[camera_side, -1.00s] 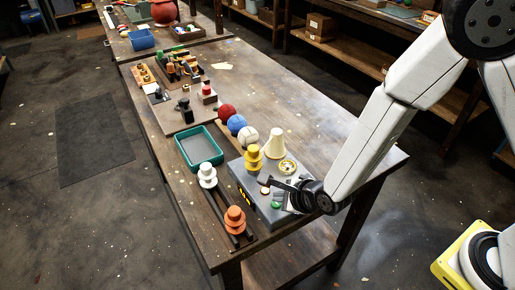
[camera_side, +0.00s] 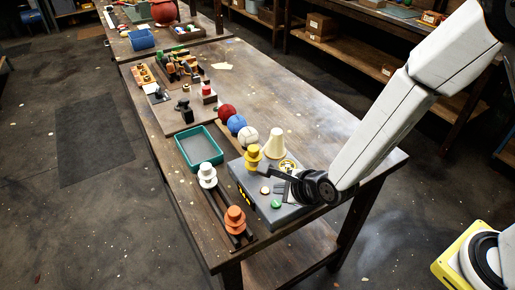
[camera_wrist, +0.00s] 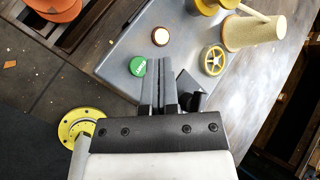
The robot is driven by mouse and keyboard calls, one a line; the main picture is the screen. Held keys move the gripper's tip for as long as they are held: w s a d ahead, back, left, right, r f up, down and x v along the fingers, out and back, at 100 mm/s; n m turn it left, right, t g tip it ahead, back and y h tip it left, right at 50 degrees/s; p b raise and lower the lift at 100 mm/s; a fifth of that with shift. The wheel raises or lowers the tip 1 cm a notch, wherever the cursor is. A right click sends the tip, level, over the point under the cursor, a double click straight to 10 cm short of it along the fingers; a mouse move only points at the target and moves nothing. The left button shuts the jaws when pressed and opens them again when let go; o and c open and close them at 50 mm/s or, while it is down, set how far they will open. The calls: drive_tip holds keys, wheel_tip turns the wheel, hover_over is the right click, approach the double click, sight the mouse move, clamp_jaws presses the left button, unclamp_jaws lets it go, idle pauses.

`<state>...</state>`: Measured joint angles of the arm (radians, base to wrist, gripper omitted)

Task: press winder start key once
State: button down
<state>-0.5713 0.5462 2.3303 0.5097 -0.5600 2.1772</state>
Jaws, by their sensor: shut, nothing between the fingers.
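The winder is a grey box (camera_side: 237,172) on the near end of the bench. A green key (camera_side: 277,204) sits on its top; in the wrist view the green key (camera_wrist: 137,66) carries small white lettering that I cannot read clearly. A pale round button with a brown rim (camera_wrist: 160,36) is beside it. My gripper (camera_side: 269,173) is over the box top, shut and empty. In the wrist view my shut fingers (camera_wrist: 158,62) point past the right side of the green key, apart from it in the picture. Their height above the box is hard to judge.
A yellow handwheel (camera_wrist: 213,60), a cream cone (camera_side: 274,144) and a yellow spool (camera_side: 253,157) stand on or beside the box. White (camera_side: 207,175) and orange (camera_side: 235,219) spools stand on rails in front. Balls (camera_side: 237,124) and a teal tray (camera_side: 199,147) lie behind.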

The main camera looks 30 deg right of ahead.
sight(283, 205)
drive_tip(key=shift+r, duration=1.45)
drive_tip(key=s+d+r+n+g, duration=0.1)
drive_tip(key=s+d+n+g, duration=0.1)
drive_tip(key=d+n, duration=0.4)
drive_tip(key=s+d+r+n+g+h, duration=0.1)
drive_tip(key=s+d+n, duration=0.3)
drive_tip(key=n, duration=0.6)
drive_tip(key=s+d+r+n+g+h, duration=0.1)
drive_tip(key=s+d+n+g, duration=0.2)
drive_tip(key=d+n, duration=0.5)
drive_tip(key=shift+s+d+r+n, duration=0.25)
drive_tip(key=shift+s+d+n, duration=0.05)
drive_tip(key=shift+s+d, duration=0.25)
